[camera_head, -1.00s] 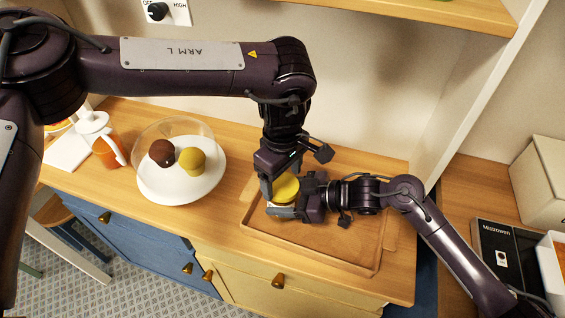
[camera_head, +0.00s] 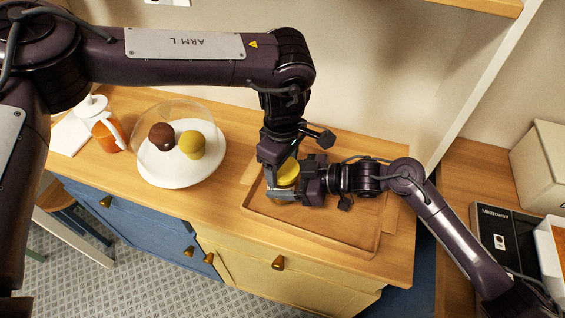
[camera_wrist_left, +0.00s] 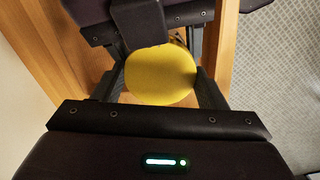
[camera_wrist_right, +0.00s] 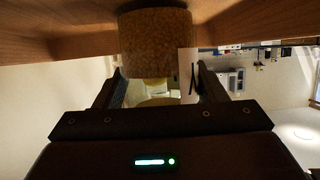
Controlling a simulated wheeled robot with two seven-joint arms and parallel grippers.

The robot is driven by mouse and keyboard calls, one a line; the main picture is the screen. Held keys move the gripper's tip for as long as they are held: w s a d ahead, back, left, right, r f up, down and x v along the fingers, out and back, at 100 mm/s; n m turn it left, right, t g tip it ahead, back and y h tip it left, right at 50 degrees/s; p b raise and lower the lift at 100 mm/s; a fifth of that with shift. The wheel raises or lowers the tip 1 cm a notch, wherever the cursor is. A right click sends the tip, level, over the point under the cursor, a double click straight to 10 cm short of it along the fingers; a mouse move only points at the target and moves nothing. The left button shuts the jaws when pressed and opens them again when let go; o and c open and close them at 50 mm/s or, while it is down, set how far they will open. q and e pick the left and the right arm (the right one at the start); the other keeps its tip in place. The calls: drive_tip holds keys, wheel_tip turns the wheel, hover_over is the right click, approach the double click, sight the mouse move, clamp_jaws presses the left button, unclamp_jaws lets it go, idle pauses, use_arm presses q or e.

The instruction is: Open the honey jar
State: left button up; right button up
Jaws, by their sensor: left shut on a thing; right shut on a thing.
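The honey jar's round yellow lid (camera_head: 288,174) shows between my two grippers, above the wooden tray (camera_head: 330,238). My left gripper (camera_head: 281,172) comes down from above and is shut on the lid. In the left wrist view, the lid (camera_wrist_left: 160,75) sits between the two fingers. My right gripper (camera_head: 288,192) reaches in from the right and is shut on the jar below the lid. The jar's body is mostly hidden by the fingers. In the right wrist view, a brown grainy rounded shape (camera_wrist_right: 158,42) fills the top middle; I cannot tell what it is.
Left of the tray, a white plate (camera_head: 180,172) under a clear dome holds a brown and a yellow cake. An orange mug (camera_head: 108,135) stands at the far left. A dark box (camera_head: 508,240) lies at the right. Bare counter (camera_head: 222,205) separates plate and tray.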

use_arm(q)
drive_tip(key=n, duration=1.2)
drive_tip(key=o, duration=1.1)
drive_tip(key=shift+s, duration=0.1)
